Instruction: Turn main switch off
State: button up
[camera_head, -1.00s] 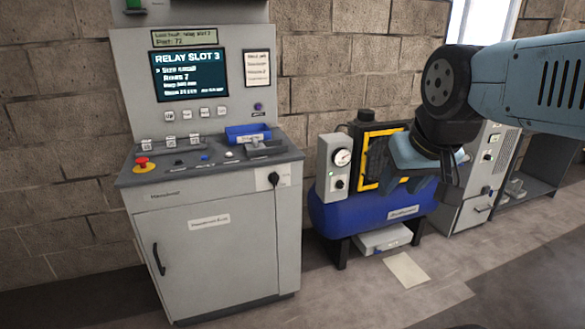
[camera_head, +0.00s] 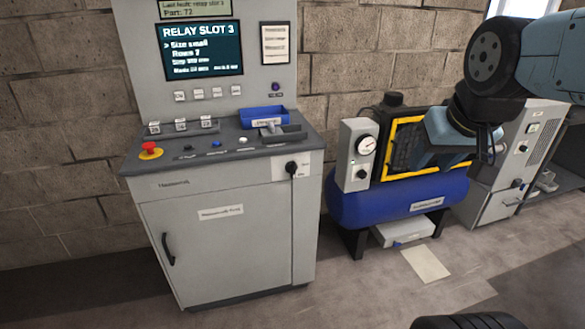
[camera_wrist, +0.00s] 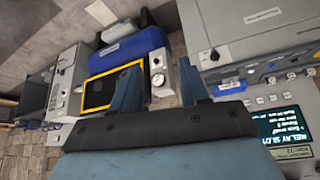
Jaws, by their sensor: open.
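The main switch (camera_head: 291,168) appears to be the black rotary handle on a pale plate at the upper right of the grey control cabinet's front (camera_head: 225,240). Its handle points down in the head view; its labels are too small to read. In the wrist view a small dark part (camera_wrist: 214,54), probably this switch, shows just right of my right-hand finger. My gripper (camera_wrist: 158,77) is open and empty, its two blue fingers apart. In the head view my gripper (camera_head: 450,140) is right of the cabinet, in front of the compressor, clear of the switch.
A blue compressor (camera_head: 400,205) with a yellow-framed grille and a gauge box (camera_head: 355,155) stands right of the cabinet. A red emergency button (camera_head: 150,150) and a blue tray (camera_head: 263,114) are on the console top. Floor in front is mostly clear, with a paper sheet (camera_head: 426,263).

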aim_at(294, 170)
jog(key=w+a+f+n+t+y, duration=0.1)
jog(key=w+a+f+t, duration=0.2)
jog(key=w, duration=0.6)
jog(key=w+a+f, duration=0.3)
jog(key=w+f, duration=0.1)
jog(key=w, duration=0.5)
jog(key=w+a+f+n+t+y, duration=0.1)
jog(key=w+a+f+t, duration=0.2)
jog(key=w, duration=0.6)
jog(key=w+a+f+n+t+y, duration=0.1)
jog(key=w+a+f+t+y, duration=0.3)
jog(key=f, duration=0.6)
jog(key=s+a+f+t+h, duration=0.1)
jog(key=a+f+t, duration=0.1)
jog(key=a+f, duration=0.65)
jog(key=w, duration=0.4)
jog(key=w+a+f, duration=0.1)
jog(key=w, duration=0.4)
jog(key=w+f, duration=0.1)
jog(key=w, duration=0.3)
jog(key=shift+w+a+f, duration=0.1)
jog(key=shift+w+a, duration=0.2)
jog(key=shift+a, duration=0.05)
jog(key=shift+c, duration=0.4)
